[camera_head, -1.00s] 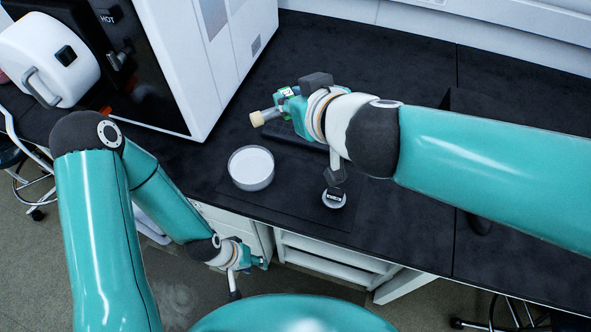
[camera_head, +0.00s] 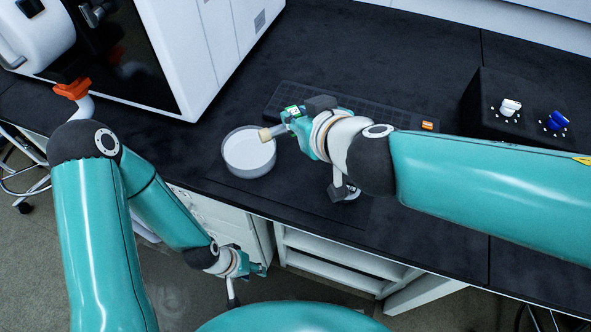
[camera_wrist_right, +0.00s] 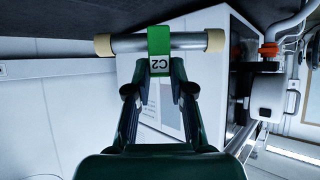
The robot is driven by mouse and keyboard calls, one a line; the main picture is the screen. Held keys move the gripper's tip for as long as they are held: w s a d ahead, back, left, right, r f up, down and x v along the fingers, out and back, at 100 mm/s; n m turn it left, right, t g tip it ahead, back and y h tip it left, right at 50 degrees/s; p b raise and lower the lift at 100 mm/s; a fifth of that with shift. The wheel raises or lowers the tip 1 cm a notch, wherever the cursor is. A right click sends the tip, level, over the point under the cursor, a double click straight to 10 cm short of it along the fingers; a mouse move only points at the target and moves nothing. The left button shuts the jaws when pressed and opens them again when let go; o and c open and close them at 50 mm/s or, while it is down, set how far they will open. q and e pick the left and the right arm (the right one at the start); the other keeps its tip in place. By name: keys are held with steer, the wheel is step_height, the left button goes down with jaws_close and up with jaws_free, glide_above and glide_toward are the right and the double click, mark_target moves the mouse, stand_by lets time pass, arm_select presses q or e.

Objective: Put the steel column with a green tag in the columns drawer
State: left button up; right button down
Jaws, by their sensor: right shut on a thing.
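The steel column (camera_wrist_right: 190,42) has cream end caps and a green tag (camera_wrist_right: 159,62) marked C2. My right gripper (camera_wrist_right: 159,90) is shut on it at the tag, and the column lies crosswise in the wrist view. In the head view, my right gripper (camera_head: 297,125) is over the bench, with a cream cap (camera_head: 265,134) showing at the dish's right rim. My left gripper (camera_head: 256,269) hangs low beside the white drawer fronts (camera_head: 213,215) under the bench; its fingers are too small to read. I cannot tell which drawer is the columns drawer.
A round dish (camera_head: 249,160) with white contents stands on the black bench (camera_head: 400,70). A dark rack (camera_head: 278,98) lies behind my right gripper. A black block (camera_head: 500,125) with white and blue items stands at right. A large white instrument (camera_head: 200,40) fills the back left.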

step_height(320, 180, down, 13)
steer(key=b, duration=0.6)
steer(key=c, duration=1)
jaws_free()
